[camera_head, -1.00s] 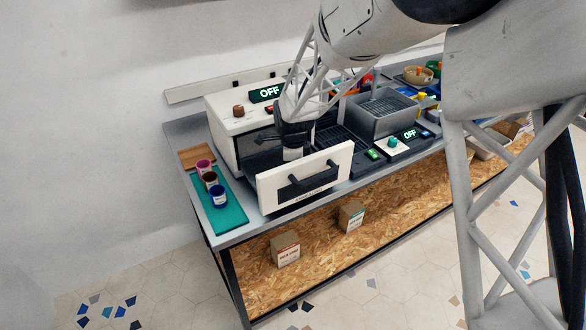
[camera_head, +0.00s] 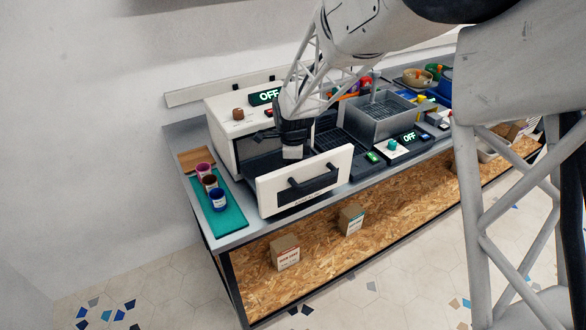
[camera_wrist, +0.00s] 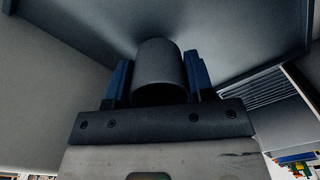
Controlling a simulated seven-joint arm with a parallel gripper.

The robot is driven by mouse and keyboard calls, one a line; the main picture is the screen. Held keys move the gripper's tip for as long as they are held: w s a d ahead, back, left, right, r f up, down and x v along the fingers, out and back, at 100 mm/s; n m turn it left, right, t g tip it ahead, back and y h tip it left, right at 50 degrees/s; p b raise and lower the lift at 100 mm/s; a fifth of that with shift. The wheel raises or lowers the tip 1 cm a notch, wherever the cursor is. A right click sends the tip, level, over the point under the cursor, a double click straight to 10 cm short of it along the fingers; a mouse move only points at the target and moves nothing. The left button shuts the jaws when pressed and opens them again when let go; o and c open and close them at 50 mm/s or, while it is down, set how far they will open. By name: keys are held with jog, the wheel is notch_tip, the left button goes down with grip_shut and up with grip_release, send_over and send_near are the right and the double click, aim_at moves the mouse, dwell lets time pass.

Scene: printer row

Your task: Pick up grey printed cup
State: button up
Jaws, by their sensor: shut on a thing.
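The grey printed cup (camera_wrist: 160,72) is between the two blue-padded fingers of my gripper (camera_wrist: 158,80) in the wrist view. My gripper is shut on it, with a finger on each side. In the head view my gripper (camera_head: 292,152) hangs just behind the white front panel of the open printer drawer (camera_head: 340,163).
The white printer (camera_head: 225,119) stands behind the drawer, its display reading OFF. A teal mat (camera_head: 233,218) with several small paint cups is at the left. A grey wire-basket bin (camera_head: 375,128) stands to the right. Cardboard boxes (camera_head: 285,253) sit on the lower shelf.

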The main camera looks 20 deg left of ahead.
notch_tip(320, 180, up, 8)
jog(key=shift+r, duration=0.15)
dwell(0.3)
dwell(0.7)
